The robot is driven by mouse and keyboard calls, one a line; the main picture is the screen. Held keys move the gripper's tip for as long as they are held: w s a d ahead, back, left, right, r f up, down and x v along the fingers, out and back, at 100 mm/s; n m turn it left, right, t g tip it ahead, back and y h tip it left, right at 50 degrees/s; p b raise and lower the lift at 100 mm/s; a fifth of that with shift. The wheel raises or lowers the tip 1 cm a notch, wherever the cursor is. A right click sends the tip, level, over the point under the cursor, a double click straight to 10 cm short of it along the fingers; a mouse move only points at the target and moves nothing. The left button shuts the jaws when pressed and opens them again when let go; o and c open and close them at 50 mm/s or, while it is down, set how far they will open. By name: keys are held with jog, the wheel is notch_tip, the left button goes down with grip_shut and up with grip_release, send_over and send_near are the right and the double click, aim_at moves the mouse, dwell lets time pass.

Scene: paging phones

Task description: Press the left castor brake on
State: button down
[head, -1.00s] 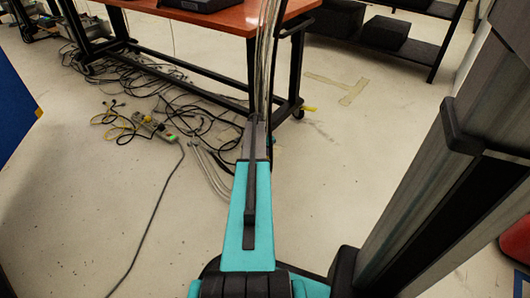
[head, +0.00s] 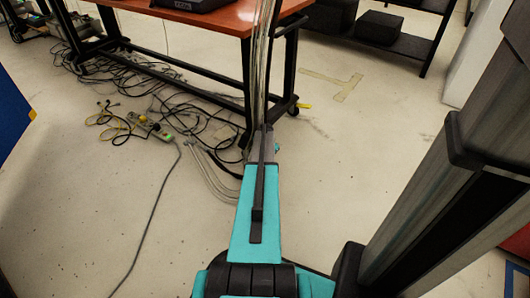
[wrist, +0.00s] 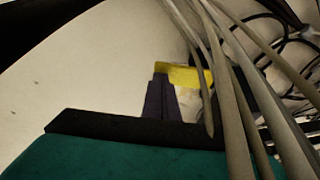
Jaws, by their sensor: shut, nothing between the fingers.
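A yellow brake lever (wrist: 185,74) shows in the wrist view, right behind the tip of my gripper (wrist: 160,80). My gripper's dark fingers are together and empty. The tip overlaps the lever's left part in the picture; I cannot tell whether they touch. Pale cables cover the lever's right end, and its castor is not clear there. In the head view, my arm hides the gripper and most of the near left table foot. Another castor (head: 293,109) with a small yellow lever (head: 304,105) stands at the near right table leg.
The orange-topped table (head: 232,22) has a black frame. Tangled black cables (head: 130,85) and a power strip (head: 150,126) lie on the floor at left. A pale cable bundle crosses the wrist view. A black shelf (head: 400,45) stands at back right. The floor right of the table is mostly clear.

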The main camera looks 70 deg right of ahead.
jog(key=shift+f, duration=0.3)
jog(key=shift+a, duration=0.1)
jog(key=shift+r, duration=0.1)
dwell(0.3)
jog(key=shift+a+r+p, duration=0.1)
jog(key=shift+r+p, duration=0.5)
jog(key=s+p+v, duration=0.2)
jog(key=p+v, duration=0.2)
jog(key=v, duration=0.8)
jog(key=shift+s, duration=0.45)
jog(key=shift+w, duration=0.1)
